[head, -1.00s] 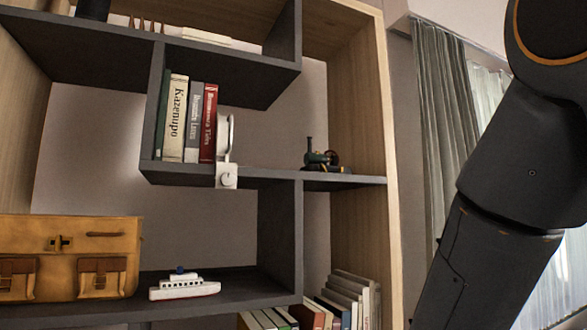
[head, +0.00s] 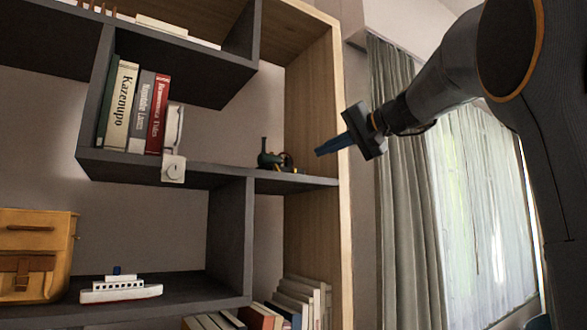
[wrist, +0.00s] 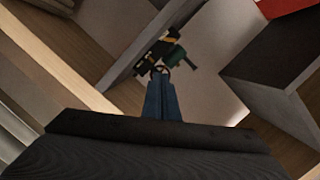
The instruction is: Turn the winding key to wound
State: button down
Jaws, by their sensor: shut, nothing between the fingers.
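A white device (head: 174,127) stands at the front edge of the middle shelf, right of the upright books. Its square block hangs over the shelf edge and carries a small round knob (head: 173,171), which may be the winding key. Its turn position is too small to read. My gripper (head: 319,153) has blue fingers, shut and empty. It is well to the right of the device, near the bookcase's right side panel, and points left. In the wrist view, the fingers (wrist: 160,74) show in front of a dark toy train. I cannot make out the device there.
The toy train (head: 275,161) sits on the shelf between the device and my gripper; it also shows in the wrist view (wrist: 160,54). Several upright books (head: 128,105) stand left of the device. The bookcase's pale right edge (head: 343,120) is close to my gripper. Curtains (head: 395,180) hang to the right.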

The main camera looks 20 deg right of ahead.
aim_at(276, 169)
jog(key=p+x, duration=0.1)
jog(key=x, duration=0.2)
jog(key=p+x, duration=0.1)
jog(key=x, duration=0.2)
jog(key=r+p+x, duration=0.1)
jog(key=p+x, duration=0.1)
jog(key=x, duration=0.1)
jog(key=shift+a, duration=0.15)
jog(key=a, duration=0.1)
jog(key=a+f+p, duration=0.1)
jog(key=shift+s+a+f, duration=0.1)
jog(key=shift+a+f, duration=0.15)
jog(key=shift+f, duration=0.1)
jog(key=shift+a+f, duration=0.4)
jog(key=shift+f, duration=0.1)
jog(key=shift+d, duration=0.1)
